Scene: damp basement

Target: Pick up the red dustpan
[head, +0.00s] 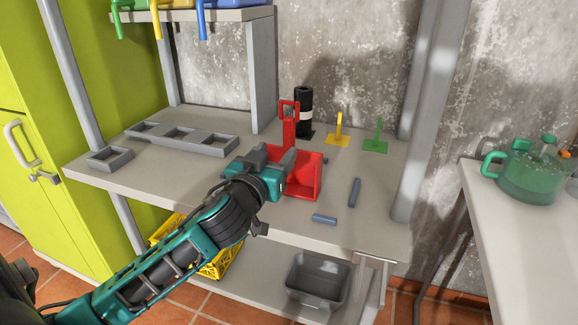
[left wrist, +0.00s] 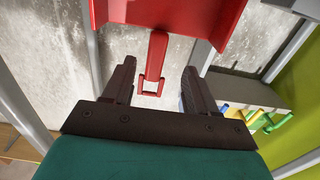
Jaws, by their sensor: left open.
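The red dustpan (head: 308,175) stands on the grey shelf, its tray toward me and its looped handle rising at the back. My left gripper (head: 276,160) is in front of its left part and hides some of the tray. In the left wrist view the dustpan's tray (left wrist: 180,14) fills the top, and its handle shows in the gap between the two fingers of the left gripper (left wrist: 158,68). The fingers are apart, and I see no grip on the handle. Whether they touch the dustpan I cannot tell. My right gripper is not in view.
A black cylinder (head: 304,112) stands right behind the handle. Yellow (head: 338,138) and green (head: 376,145) hooked pieces stand to the right. Small blue-grey bars (head: 354,192) lie near the tray. Grey frames (head: 193,141) lie left. A grey bin (head: 318,283) sits below.

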